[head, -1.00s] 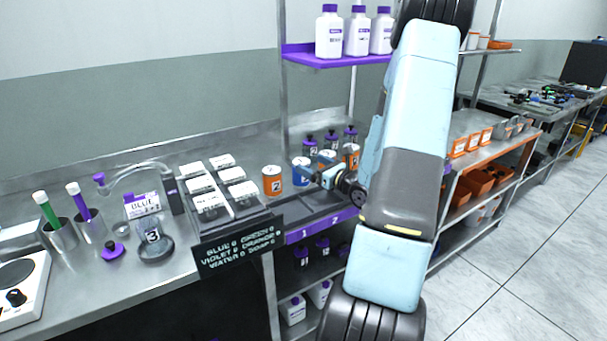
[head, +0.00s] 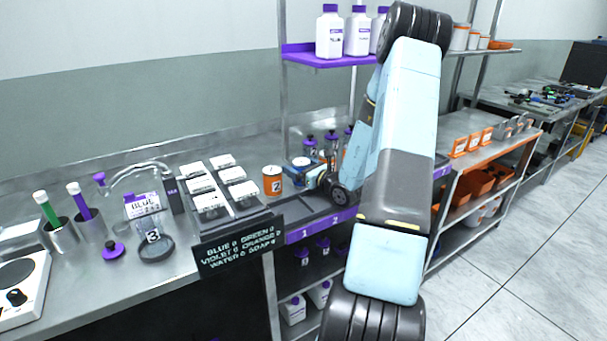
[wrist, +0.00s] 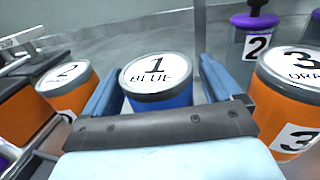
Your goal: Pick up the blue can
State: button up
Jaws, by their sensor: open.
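The blue can (wrist: 158,84) has a pale lid marked "1 BLUE" and stands upright in the wrist view. My gripper (wrist: 155,85) is open, with one blue finger on each side of the can. I cannot tell whether the fingers touch it. In the head view the blue can (head: 300,163) is mostly hidden behind my gripper (head: 308,178), just right of an orange can.
An orange can marked 2 (wrist: 70,85) stands close on the left and an orange can marked 3 (wrist: 290,100) close on the right. A purple-topped bottle marked 2 (wrist: 255,35) stands behind. A tray of white-lidded boxes (head: 240,217) lies left of the cans.

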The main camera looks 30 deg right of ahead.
jog(key=shift+w+a, duration=0.1)
jog(key=shift+w, duration=0.25)
jog(key=shift+c, duration=0.3)
jog(key=c, duration=1.2)
